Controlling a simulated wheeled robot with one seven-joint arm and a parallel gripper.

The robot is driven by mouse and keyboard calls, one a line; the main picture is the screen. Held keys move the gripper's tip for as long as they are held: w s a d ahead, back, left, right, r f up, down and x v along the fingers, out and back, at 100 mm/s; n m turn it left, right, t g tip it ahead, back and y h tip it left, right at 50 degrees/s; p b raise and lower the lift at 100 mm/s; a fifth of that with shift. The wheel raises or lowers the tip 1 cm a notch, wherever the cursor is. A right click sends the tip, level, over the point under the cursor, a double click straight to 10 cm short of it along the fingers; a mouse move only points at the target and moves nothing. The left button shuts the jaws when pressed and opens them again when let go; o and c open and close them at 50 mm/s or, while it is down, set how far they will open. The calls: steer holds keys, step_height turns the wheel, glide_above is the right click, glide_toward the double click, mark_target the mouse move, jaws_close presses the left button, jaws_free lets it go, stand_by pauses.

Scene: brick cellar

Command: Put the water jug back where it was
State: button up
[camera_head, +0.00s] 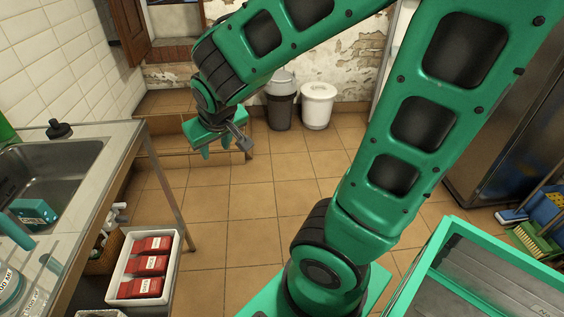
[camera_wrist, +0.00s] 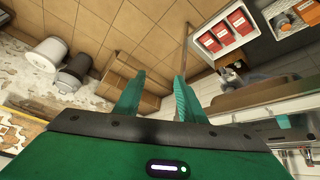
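A clear jug with printed ML marks (camera_head: 10,287) stands at the bottom left of the head view, cut off by the picture's edge. It is the only thing here that looks like the water jug, and I cannot tell how full it is. My gripper (camera_head: 216,150) hangs over the tiled floor, to the right of the sink counter and apart from the jug. In the wrist view my gripper (camera_wrist: 160,82) has its two teal fingers spread with nothing between them. The jug is not clear in the wrist view.
The metal counter (camera_head: 128,140) holds a sink (camera_head: 60,165) with a teal box (camera_head: 35,213). Below it is a white crate (camera_head: 172,245) with red boxes. Two bins (camera_head: 318,105) stand at the back wall. My green-rimmed tray (camera_head: 455,222) is at the right. The middle floor is clear.

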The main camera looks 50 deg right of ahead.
steer(key=s+d+m+g+y, duration=0.1)
steer(key=s+d+m+g, duration=0.1)
steer(key=s, duration=0.8)
steer(key=s+d+r+m+g+y, duration=0.1)
steer(key=s+d+m+g, duration=0.1)
steer(key=s+d, duration=0.5)
steer(key=s+g, duration=0.1)
steer(key=s, duration=0.3)
steer(key=shift+s+r+m+g, duration=0.25)
steer(key=shift+m+g, duration=0.15)
steer(key=shift+d, duration=0.1)
